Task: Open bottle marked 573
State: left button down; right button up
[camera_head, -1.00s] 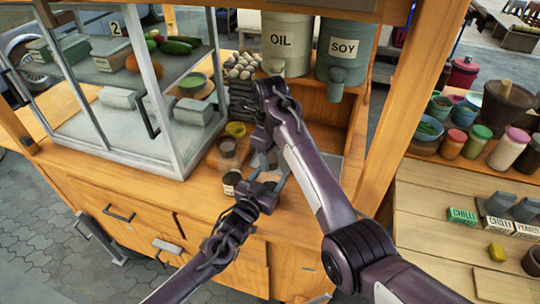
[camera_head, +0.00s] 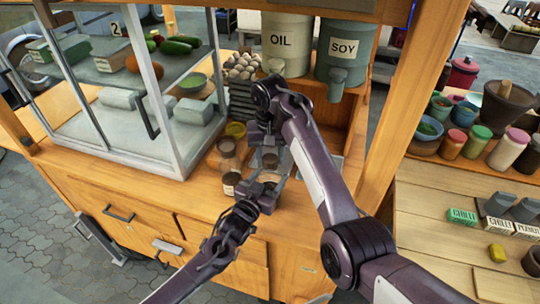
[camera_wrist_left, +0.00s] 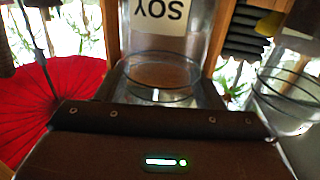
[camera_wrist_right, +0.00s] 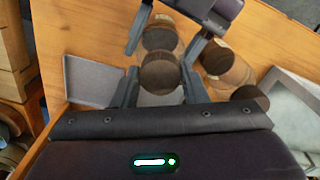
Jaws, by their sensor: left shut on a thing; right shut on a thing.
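Several small clear jars with dark contents or tops stand on the cart counter; I cannot read 573 on any. My left gripper (camera_head: 268,181) is shut around a clear jar, which shows large in the left wrist view (camera_wrist_left: 158,78). My right gripper (camera_head: 269,155) is just behind it, shut on a dark round jar top (camera_wrist_right: 160,73). A second dark round top (camera_wrist_right: 160,37) lies just beyond, between the other gripper's fingers. I cannot tell whether these two rounds belong to one jar or two.
The glass case (camera_head: 130,85) rises left. A wooden post stands right.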

jog(key=shift+w+d, duration=0.1)
jog(key=o, duration=1.1)
jog(key=shift+r, duration=0.1)
